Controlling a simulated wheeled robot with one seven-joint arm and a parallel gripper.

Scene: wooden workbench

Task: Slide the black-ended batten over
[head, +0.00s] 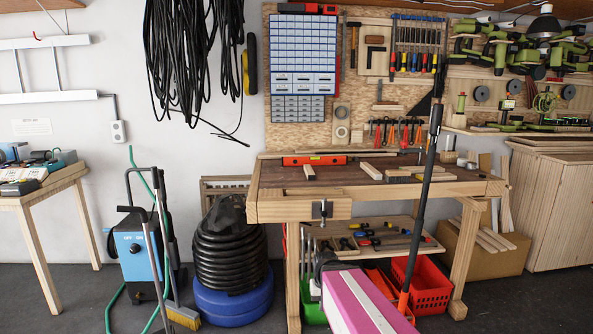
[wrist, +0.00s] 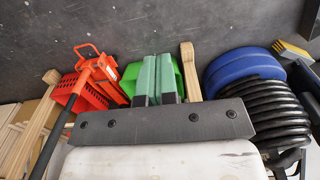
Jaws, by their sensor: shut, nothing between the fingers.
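The workbench (head: 350,190) stands in the middle of the head view. Several pale wooden battens lie on its top: a short one (head: 309,173) at the left, one (head: 378,154) towards the back, and a group (head: 436,177) at the right. No black end can be made out on any of them, so I cannot tell which is the black-ended batten. My gripper (wrist: 156,82) shows in the wrist view, its two green fingers shut together and empty. The floor and under-bench things show beyond it; no batten on the bench top shows there. I cannot make out my gripper in the head view.
A red level (head: 314,160) lies at the back of the bench. A long black pole (head: 424,185) crosses in front of the bench's right part. A vise (head: 322,209) is on the front edge. Red crates (head: 428,286) and a blue drum (head: 232,305) stand low down.

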